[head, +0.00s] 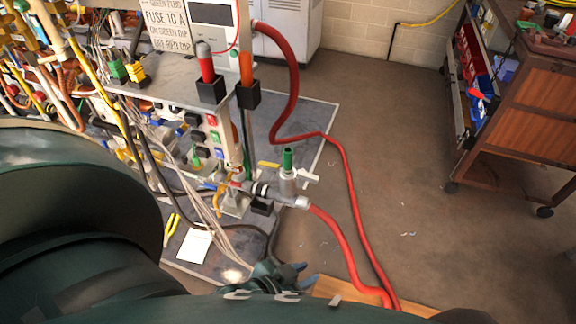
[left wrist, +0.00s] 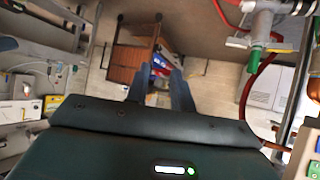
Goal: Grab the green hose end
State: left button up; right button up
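The green hose end (head: 288,158) stands upright on top of a grey pipe fitting beside the equipment stand in the head view. In the left wrist view the green end (left wrist: 254,54) is at the upper right, on the pale fitting and off to one side of the fingers. My left gripper (head: 306,275) is low in the head view, nearer to me than the green end and apart from it. Its two dark fingers (left wrist: 160,88) are spread with nothing between them. My right gripper does not show.
A red hose (head: 348,190) loops down to the floor, and another red hose (head: 335,238) leaves the fitting. A wooden cart (head: 540,110) is at the right. The floor between is mostly clear.

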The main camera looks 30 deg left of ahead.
aim_at(287, 171)
jog(key=u, duration=0.2)
jog(key=i+l+u, duration=0.15)
jog(key=i+u, duration=0.3)
jog(key=i+l+u, duration=0.3)
jog(key=u, duration=0.15)
jog(key=i+l+u, duration=0.1)
jog(key=i+l, duration=0.65)
